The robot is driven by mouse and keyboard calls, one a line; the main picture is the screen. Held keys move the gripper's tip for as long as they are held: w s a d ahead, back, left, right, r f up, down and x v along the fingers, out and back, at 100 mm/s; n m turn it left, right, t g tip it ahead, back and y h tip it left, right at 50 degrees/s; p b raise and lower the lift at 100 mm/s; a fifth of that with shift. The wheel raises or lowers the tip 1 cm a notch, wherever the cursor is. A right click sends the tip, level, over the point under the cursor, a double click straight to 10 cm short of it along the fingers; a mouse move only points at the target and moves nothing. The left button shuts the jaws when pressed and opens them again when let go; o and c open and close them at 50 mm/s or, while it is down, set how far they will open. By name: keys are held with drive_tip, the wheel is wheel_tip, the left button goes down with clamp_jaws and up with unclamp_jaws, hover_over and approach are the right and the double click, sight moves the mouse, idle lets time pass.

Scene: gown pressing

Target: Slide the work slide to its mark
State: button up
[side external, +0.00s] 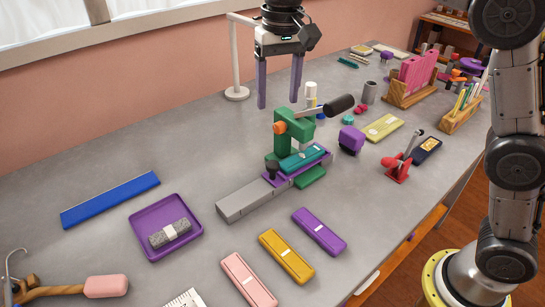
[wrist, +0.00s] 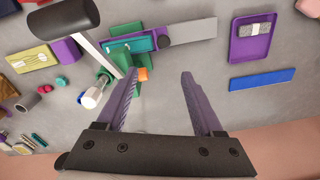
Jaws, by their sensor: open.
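The work slide (side external: 284,181) is a purple carriage on a grey rail (side external: 243,201), with a teal block (side external: 304,158) on it and a dark knob (side external: 271,168) at its left end. It sits at the rail's right end, under a green press (side external: 286,138) with an orange knob and a black-handled lever. The wrist view shows the teal block (wrist: 126,46), the dark knob (wrist: 164,42) and bare rail (wrist: 193,31). I cannot make out the mark. My gripper (side external: 279,104) is open and empty, above the table behind the press, apart from the slide.
The press lever (side external: 338,105) sticks up to the right. A purple tray (side external: 160,245) with a grey roll and a blue strip (side external: 110,199) lie left. Purple, yellow and pink bars (side external: 248,280) lie in front. A white post (side external: 236,92) stands behind.

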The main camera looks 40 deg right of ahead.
sight(272, 163)
drive_tip(key=shift+g, duration=0.3)
drive_tip(key=f, duration=1)
drive_tip(key=a+f, duration=0.1)
drive_tip(key=f, duration=0.5)
drive_tip(key=shift+w+a, duration=0.1)
clamp_jaws()
drive_tip(key=shift+r, duration=0.1)
idle(0.6)
